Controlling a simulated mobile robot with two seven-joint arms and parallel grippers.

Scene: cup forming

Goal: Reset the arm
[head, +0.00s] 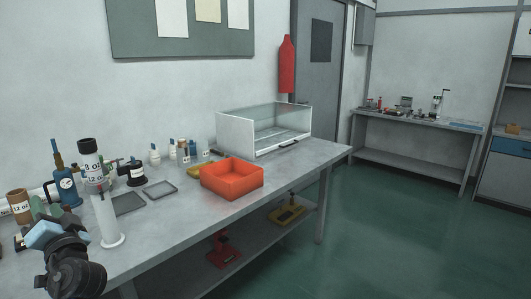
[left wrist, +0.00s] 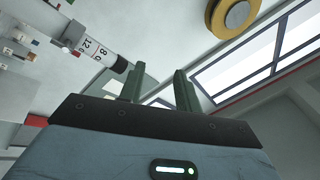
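My left gripper (head: 40,210) is at the lower left of the head view, beside the near left end of the workbench (head: 190,200). Its blue-grey body points up and away from me. In the left wrist view the two green fingers of the left gripper (left wrist: 160,88) stand apart with nothing held between them. My right gripper does not show in either view.
An orange bin (head: 232,190) and a clear-topped white case (head: 262,145) stand farther along the bench. Bottles (head: 64,187), a brown 12 oz cylinder (head: 19,207) and grey trays (head: 160,189) crowd the left part. The green floor (head: 380,230) at right is clear.

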